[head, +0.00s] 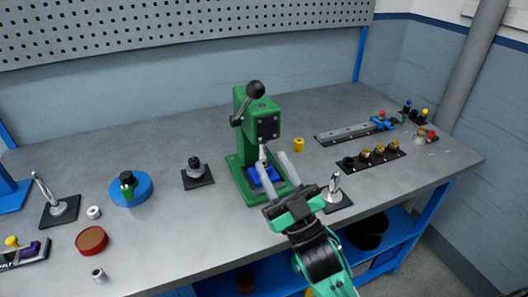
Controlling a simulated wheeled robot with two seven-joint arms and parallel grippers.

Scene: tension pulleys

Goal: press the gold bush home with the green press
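The green press (247,125) stands mid-bench, its black-knobbed lever (255,89) raised. A blue block (258,176) sits on its base, partly hidden by my gripper. My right gripper (273,153) is in front of the press, its two grey fingers apart and pointing at the space under the ram. I see nothing between the fingers. A small yellow-gold cylinder (299,144), which looks like the gold bush, stands on the bench right of the press, apart from my gripper. Whether a bush is in the blue block is hidden. My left gripper is not in view.
A black rack (371,160) with several gold-topped parts is at right, a grey rail (345,133) behind it. A stand with a metal handle (335,190) is close beside my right gripper. A blue round fixture (131,189) and a red-brown dish (91,240) are at left.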

